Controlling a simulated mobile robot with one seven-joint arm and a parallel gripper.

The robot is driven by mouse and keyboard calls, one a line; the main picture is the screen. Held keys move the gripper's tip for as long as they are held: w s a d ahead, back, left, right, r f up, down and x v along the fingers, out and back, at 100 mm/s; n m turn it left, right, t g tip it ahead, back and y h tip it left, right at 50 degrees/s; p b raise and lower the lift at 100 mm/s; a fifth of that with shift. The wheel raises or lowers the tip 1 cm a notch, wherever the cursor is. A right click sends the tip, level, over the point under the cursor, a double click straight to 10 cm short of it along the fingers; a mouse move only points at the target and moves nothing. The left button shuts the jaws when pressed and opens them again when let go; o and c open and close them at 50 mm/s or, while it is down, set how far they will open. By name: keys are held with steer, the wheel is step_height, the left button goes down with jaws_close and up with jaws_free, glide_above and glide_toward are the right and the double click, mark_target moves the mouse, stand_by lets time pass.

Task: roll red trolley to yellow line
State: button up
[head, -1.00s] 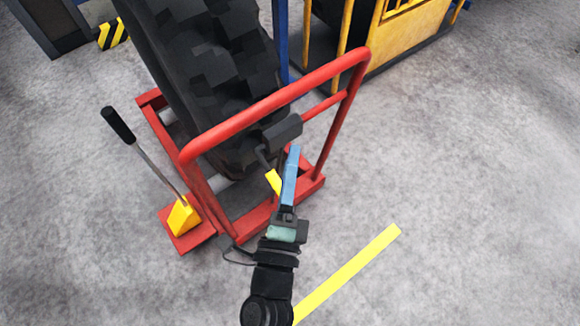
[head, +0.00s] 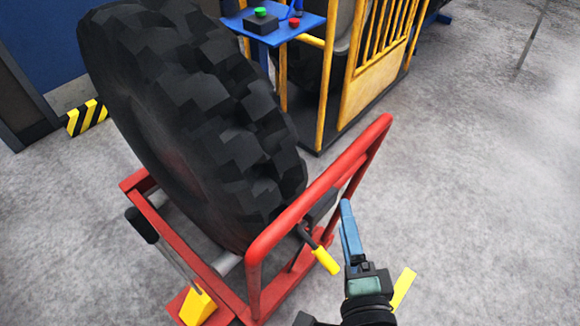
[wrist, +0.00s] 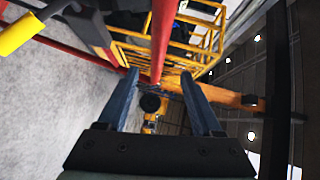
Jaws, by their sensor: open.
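The red trolley (head: 262,262) fills the lower middle of the head view and carries a huge black tyre (head: 190,120). Its tubular push handle (head: 318,184) rises on the near right side. My gripper (head: 347,205) is just right of the handle, jaws open and empty. In the wrist view, the blue fingers of my gripper (wrist: 162,82) are spread, and a red bar (wrist: 160,45) shows between their tips; I cannot tell whether they touch it. The yellow line (head: 403,288) shows as a short piece on the floor right of my gripper, the rest hidden by my arm.
A crank with a yellow grip (head: 326,262) sticks out under the handle. A black-knobbed lever (head: 142,225) stands at the trolley's left. A yellow railed frame (head: 372,75) and blue control stand (head: 280,30) are behind. Floor to the right is clear.

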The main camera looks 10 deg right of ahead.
mark_target(337, 180)
steer(key=w, duration=0.4)
steer(key=w+d+f+p, duration=0.1)
steer(key=w, duration=0.3)
steer(key=w+d, duration=0.1)
steer(key=w, duration=0.3)
steer(key=shift+w+f+p, duration=0.15)
steer(key=shift+f+p, duration=0.25)
jaws_close()
stand_by(1.0)
